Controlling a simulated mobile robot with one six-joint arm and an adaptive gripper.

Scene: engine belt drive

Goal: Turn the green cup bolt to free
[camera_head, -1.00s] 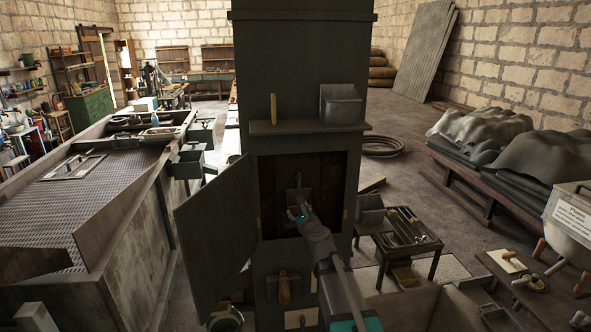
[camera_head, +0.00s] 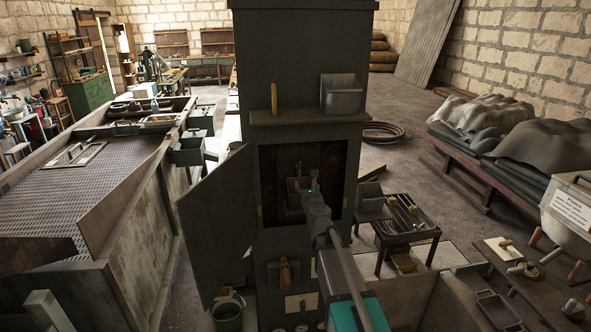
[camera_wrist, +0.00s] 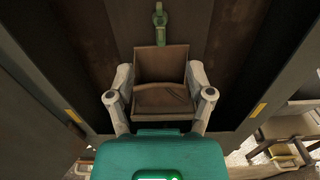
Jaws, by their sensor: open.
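The green bolt (camera_wrist: 160,24) stands upright on the back wall of the open cabinet, at the top middle of the wrist view. It shows small in the head view (camera_head: 299,167). A small brown open-topped box (camera_wrist: 161,98) sits just below it and also shows in the head view (camera_head: 292,188). My gripper (camera_wrist: 160,74) is open, its fingers on the left and right of the box in the picture. Nothing is held, and the bolt is beyond the fingertips. I cannot tell whether the fingers touch the box. In the head view my gripper (camera_head: 311,186) partly hides the cabinet inside.
The cabinet door (camera_head: 217,228) stands open to the left. The cabinet side walls (camera_wrist: 281,62) rise close on both sides of my gripper. A shelf (camera_head: 307,117) juts out above the opening. A tool table (camera_head: 408,235) stands to the right.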

